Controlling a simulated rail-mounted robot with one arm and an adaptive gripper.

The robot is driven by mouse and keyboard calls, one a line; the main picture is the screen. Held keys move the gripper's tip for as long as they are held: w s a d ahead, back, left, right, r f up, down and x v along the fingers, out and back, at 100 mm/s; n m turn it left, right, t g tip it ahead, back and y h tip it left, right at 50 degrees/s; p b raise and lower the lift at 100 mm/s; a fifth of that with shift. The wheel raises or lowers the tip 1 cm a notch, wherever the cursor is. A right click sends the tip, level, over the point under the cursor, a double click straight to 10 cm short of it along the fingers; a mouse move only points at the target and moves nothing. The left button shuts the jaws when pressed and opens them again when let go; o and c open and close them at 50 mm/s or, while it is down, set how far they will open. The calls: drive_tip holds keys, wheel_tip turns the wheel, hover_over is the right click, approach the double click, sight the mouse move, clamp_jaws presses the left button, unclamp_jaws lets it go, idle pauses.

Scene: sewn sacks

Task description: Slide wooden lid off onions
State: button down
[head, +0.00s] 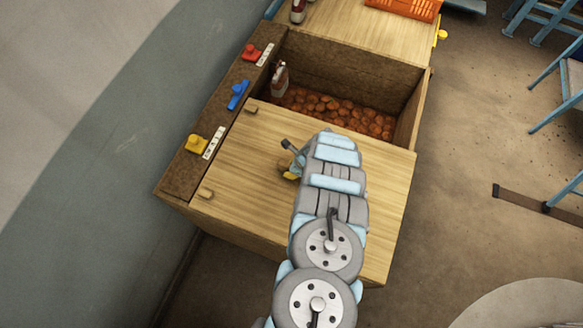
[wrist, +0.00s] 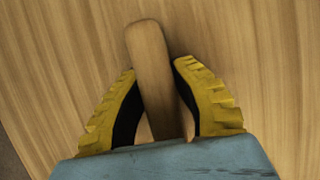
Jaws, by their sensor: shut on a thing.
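A wooden lid (head: 245,160) lies over the near part of a wooden bin. Onions (head: 335,108) show in the open part of the bin beyond the lid's far edge. My gripper (head: 290,173) is at the middle of the lid, partly hidden by my arm in the head view. In the wrist view my gripper (wrist: 157,100) has its yellow fingers on both sides of a wooden handle (wrist: 148,50) on the lid and is shut on it.
A scoop (head: 279,79) stands at the bin's far left corner. Red (head: 251,52), blue (head: 238,94) and yellow (head: 196,145) clips sit on the left ledge beside white labels. An orange crate (head: 405,8) is at the back. Blue metal frames (head: 560,80) stand at right; floor between is mostly clear.

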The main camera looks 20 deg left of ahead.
drive_tip(key=shift+s+f, duration=0.1)
drive_tip(key=shift+s, duration=0.4)
drive_tip(key=c, duration=1.3)
unclamp_jaws()
drive_tip(key=o, duration=0.5)
drive_tip(key=shift+s+a, duration=0.1)
drive_tip(key=shift+c, duration=0.2)
